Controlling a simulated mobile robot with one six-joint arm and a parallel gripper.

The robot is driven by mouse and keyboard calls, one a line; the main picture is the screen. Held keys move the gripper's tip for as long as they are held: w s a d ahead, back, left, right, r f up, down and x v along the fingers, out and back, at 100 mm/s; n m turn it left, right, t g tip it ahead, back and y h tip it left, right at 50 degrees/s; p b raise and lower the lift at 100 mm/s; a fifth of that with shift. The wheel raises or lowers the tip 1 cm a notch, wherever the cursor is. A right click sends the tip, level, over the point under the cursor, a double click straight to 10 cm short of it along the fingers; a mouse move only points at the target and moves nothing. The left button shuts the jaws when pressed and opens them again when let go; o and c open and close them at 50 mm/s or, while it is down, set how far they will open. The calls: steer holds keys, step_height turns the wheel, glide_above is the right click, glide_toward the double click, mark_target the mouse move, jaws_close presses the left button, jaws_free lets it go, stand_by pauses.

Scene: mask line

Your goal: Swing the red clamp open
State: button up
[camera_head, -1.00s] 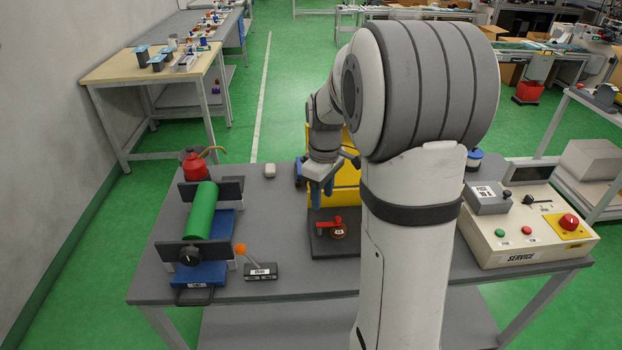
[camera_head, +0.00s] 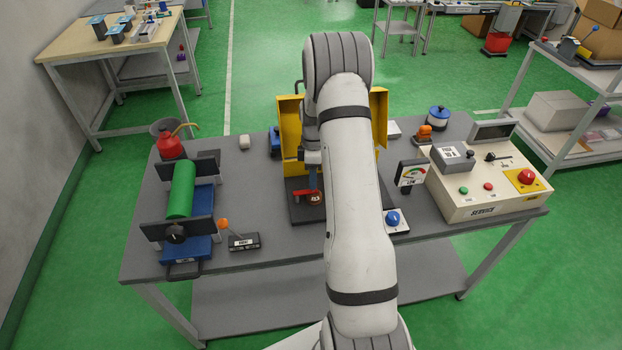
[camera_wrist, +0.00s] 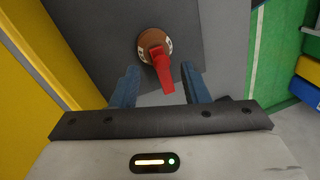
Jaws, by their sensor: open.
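The red clamp (camera_wrist: 163,67) is a red lever on a round brown base (camera_wrist: 152,43) with white marks, fixed to a dark plate (camera_wrist: 90,35). In the wrist view its free end points down toward my gripper, between the tips of the two blue fingers. My gripper (camera_wrist: 160,85) is open, with one finger on either side of the lever and no clear contact. In the head view the red clamp (camera_head: 301,194) lies in front of the yellow cabinet (camera_head: 290,125). There my gripper (camera_head: 313,185) is just above it, and my arm hides part of the area.
A green roller (camera_head: 181,190) on a blue stand and a small black box (camera_head: 244,242) with an orange-knobbed lever are to the left. A blue-button box (camera_head: 393,219), a gauge (camera_head: 411,174) and a service panel (camera_head: 480,205) are to the right.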

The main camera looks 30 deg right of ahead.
steer(key=shift+s+a+f, duration=0.1)
steer(key=shift+s+f, duration=0.1)
steer(key=shift+f, duration=0.75)
steer(key=shift+c, duration=0.2)
jaws_close()
steer(key=shift+a, duration=0.15)
